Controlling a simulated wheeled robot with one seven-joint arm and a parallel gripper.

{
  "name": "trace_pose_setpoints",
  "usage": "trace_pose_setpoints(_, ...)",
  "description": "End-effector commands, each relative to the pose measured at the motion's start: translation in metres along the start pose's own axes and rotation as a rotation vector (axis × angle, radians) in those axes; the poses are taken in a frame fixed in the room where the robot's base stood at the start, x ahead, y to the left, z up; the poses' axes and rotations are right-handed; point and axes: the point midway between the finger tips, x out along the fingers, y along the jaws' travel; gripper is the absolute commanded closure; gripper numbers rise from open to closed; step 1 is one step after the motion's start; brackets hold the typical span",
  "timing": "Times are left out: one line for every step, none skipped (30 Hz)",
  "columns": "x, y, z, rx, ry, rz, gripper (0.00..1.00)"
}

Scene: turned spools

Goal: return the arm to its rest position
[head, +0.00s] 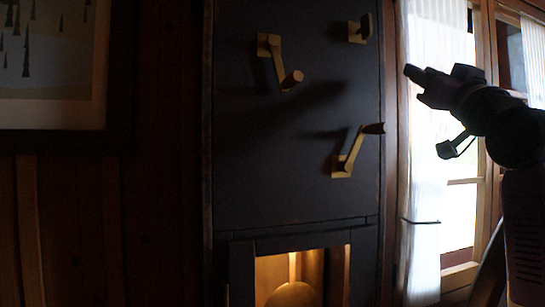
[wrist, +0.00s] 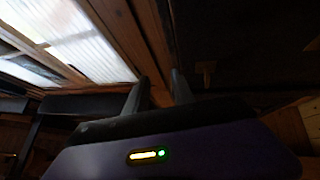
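My arm reaches in from the right edge of the head view, a dark silhouette in front of the window. My gripper (head: 412,74) points left and slightly up, in the air to the right of a dark panel (head: 290,190). It appears apart from the panel and the curtain, though depth is hard to judge. In the wrist view my gripper (wrist: 160,88) shows two dark fingers with a gap between them. Nothing is visible between the fingers.
The panel carries three brass cranks: upper left (head: 278,62), upper right (head: 360,29) and lower right (head: 350,152). Below, a lit opening holds a rounded wooden object (head: 293,295). A white curtain (head: 430,200) and window stand right; a framed picture (head: 52,70) hangs left.

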Motion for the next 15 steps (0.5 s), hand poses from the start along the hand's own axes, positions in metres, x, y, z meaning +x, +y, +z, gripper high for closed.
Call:
trace_pose_setpoints(-0.013,0.004,0.028,0.004,-0.002,0.012,0.70)
trace_pose_setpoints(-0.020,0.005,0.041,0.005,0.001,0.020,0.70)
trace_pose_setpoints(-0.030,0.008,0.058,0.005,0.004,0.030,0.70)
trace_pose_setpoints(-0.038,0.010,0.070,0.005,0.007,0.037,0.70)
trace_pose_setpoints(-0.047,0.011,0.082,0.005,0.009,0.044,0.70)
trace_pose_setpoints(-0.058,0.013,0.098,0.004,0.011,0.053,0.70)
trace_pose_setpoints(-0.067,0.014,0.110,0.003,0.010,0.061,0.70)
trace_pose_setpoints(-0.077,0.015,0.121,0.002,0.011,0.067,0.70)
trace_pose_setpoints(-0.090,0.015,0.137,0.002,0.010,0.075,0.70)
trace_pose_setpoints(-0.100,0.015,0.147,0.000,0.010,0.080,0.70)
trace_pose_setpoints(-0.110,0.015,0.159,-0.001,0.008,0.086,0.70)
trace_pose_setpoints(-0.124,0.015,0.172,-0.003,0.006,0.093,0.70)
trace_pose_setpoints(-0.134,0.015,0.183,-0.004,0.003,0.098,0.70)
trace_pose_setpoints(-0.145,0.015,0.193,-0.005,0.001,0.103,0.70)
trace_pose_setpoints(-0.160,0.014,0.205,-0.008,-0.002,0.109,0.70)
